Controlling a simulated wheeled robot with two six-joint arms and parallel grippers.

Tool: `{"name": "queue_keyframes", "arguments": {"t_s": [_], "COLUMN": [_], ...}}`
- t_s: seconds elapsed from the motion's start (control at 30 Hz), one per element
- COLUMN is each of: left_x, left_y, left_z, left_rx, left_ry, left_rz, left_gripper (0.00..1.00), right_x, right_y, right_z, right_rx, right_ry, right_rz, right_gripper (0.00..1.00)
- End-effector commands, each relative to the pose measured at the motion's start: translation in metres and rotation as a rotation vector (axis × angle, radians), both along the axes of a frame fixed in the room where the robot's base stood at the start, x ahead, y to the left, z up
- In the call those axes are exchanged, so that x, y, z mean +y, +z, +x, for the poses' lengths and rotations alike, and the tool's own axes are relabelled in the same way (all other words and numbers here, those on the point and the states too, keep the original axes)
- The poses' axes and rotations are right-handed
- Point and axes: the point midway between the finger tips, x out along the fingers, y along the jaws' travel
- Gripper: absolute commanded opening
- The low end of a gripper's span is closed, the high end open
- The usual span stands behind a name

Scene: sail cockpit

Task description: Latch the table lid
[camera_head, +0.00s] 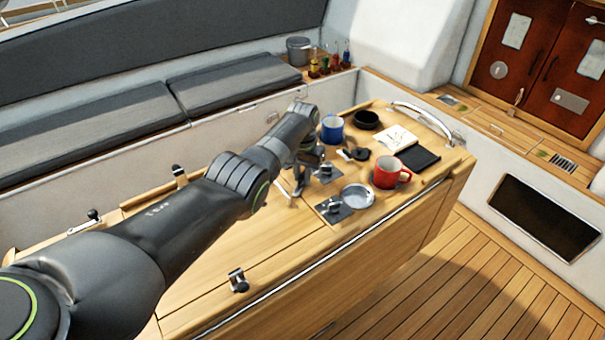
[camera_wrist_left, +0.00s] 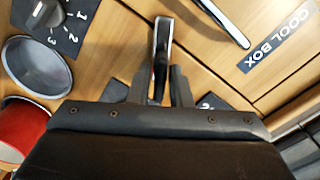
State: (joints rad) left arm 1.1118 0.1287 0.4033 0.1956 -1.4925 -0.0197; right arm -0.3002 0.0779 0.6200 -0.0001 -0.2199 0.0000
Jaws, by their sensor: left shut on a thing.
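The wooden table (camera_head: 262,245) has seams across its top that mark off panels. In the left wrist view the two fingers of my left gripper (camera_wrist_left: 158,92) are closed around a narrow metal latch lever (camera_wrist_left: 162,40) that sticks up between them. In the head view my left gripper (camera_head: 298,184) is down at the table top, left of the knob plates, partly hidden by my arm. The foot of the lever is hidden, and I cannot tell whether it is latched. My right gripper is not in view.
Small metal fittings (camera_head: 238,281) sit along the table. A COOL BOX label (camera_wrist_left: 277,40) lies beyond the lever.

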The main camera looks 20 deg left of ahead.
Motion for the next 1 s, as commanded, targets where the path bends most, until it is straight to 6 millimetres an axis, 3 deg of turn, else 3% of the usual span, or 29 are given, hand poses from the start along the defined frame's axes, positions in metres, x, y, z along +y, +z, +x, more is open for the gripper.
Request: {"name": "queue_keyframes", "arguments": {"t_s": [0.5, 1.0], "left_x": [-0.0001, -0.0001], "left_y": [0.0012, 0.0013], "left_z": [0.0009, 0.001], "left_rx": [-0.003, -0.003], "left_ry": [-0.42, -0.562], "left_rz": [0.0, 0.001], "left_gripper": [0.0, 0.0], "right_x": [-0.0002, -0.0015], "right_y": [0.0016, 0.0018], "right_z": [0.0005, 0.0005], "right_rx": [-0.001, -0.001], "right_ry": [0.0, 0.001], "right_rz": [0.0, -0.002], "right_gripper": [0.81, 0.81]}}
